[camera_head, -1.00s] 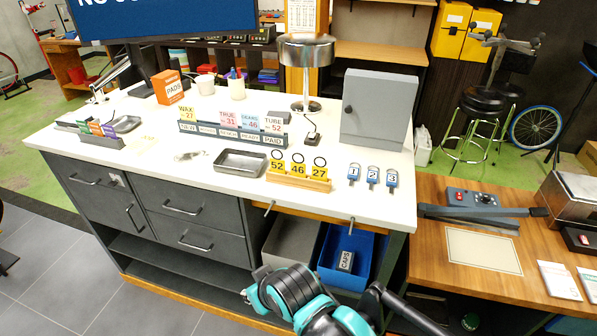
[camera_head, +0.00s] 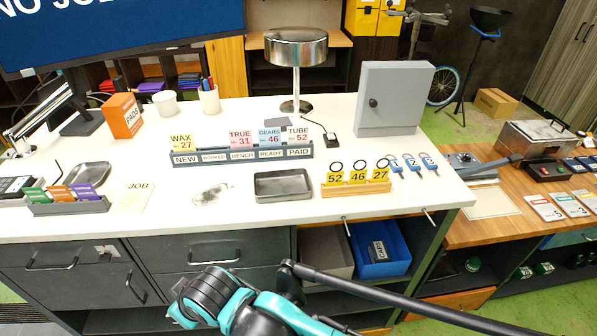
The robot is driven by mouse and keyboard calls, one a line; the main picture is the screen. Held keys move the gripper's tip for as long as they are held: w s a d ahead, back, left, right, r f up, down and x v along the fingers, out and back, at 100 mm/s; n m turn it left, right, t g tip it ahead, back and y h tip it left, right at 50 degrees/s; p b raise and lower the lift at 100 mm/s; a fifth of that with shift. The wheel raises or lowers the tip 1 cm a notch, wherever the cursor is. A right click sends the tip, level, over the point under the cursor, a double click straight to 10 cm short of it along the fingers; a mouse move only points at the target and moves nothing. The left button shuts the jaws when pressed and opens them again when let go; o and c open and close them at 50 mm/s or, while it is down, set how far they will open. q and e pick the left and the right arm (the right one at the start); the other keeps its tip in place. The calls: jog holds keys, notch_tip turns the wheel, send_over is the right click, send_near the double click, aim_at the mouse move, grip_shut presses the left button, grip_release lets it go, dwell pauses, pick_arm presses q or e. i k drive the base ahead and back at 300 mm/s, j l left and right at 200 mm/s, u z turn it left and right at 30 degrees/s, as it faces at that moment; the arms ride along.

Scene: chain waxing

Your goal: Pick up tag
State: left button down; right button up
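Three yellow tags with black rings, numbered 52 (camera_head: 335,177), 46 (camera_head: 358,176) and 27 (camera_head: 380,174), stand in a wooden rack (camera_head: 357,189) near the front edge of the white counter. Three blue tags, 1 (camera_head: 396,165), 2 (camera_head: 412,164) and 3 (camera_head: 428,162), lie just right of the rack. Black and teal links of my arm cross the bottom of the view, below the counter's front edge. Neither gripper's fingers can be seen.
An empty grey tray (camera_head: 284,197) lies left of the wooden rack. A card rack (camera_head: 243,155) labelled NEW to PAID stands behind it. A grey cabinet (camera_head: 393,95) and a lamp (camera_head: 296,50) stand farther back.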

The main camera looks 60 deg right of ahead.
aim_at(357, 177)
jog(key=i+j+z, duration=0.15)
jog(key=z, duration=0.3)
jog(key=i+j+z, duration=0.15)
jog(key=z, duration=0.25)
jog(key=i+j+z, duration=0.1)
jog(key=j+z, duration=0.15)
jog(key=z, duration=0.2)
jog(key=j+z, duration=0.4)
jog(key=i+l, duration=0.05)
jog(key=l, duration=0.05)
